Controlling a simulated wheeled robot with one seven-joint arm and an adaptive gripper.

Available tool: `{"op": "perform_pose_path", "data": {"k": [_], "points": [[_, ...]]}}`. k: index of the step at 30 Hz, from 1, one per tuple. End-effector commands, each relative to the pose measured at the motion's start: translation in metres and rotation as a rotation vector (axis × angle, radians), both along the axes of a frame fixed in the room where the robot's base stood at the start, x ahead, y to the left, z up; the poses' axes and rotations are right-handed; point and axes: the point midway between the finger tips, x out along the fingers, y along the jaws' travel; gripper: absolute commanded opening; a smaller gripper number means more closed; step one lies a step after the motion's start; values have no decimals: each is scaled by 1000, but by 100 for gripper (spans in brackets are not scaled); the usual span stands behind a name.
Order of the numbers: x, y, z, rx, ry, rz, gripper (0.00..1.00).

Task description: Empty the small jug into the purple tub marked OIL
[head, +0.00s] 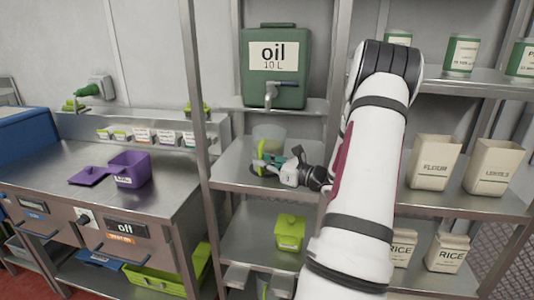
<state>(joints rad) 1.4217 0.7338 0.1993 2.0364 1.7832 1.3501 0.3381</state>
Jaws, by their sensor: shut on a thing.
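The small jug (269,134) is clear with a green handle and stands upright at the middle shelf, below the tap of the green oil container (276,85). I cannot tell whether it touches the shelf or how much is in it. My gripper (273,165) reaches in from the right and is shut on the jug's green handle. The purple tub (134,168) stands open on the steel counter at the left. Its small label is too small to read surely. A purple lid (89,176) lies to its left.
A steel shelf post (197,130) stands between the jug and the tub. Small labelled tubs (142,136) line the counter's back. Flour (433,162) and other containers fill the right shelves. A green tub (290,232) stands below the jug. The counter right of the purple tub is clear.

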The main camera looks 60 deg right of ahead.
Motion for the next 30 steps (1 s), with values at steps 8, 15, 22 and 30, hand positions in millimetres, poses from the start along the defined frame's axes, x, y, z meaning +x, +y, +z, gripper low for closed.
{"op": "perform_pose_path", "data": {"k": [8, 15, 22, 30], "points": [[-1, 0, 21, -3, -3, 2, 0], [-1, 0, 41, -4, -4, 1, 0], [-1, 0, 58, -4, -3, 2, 0], [0, 0, 61, -3, -3, 1, 0]]}}
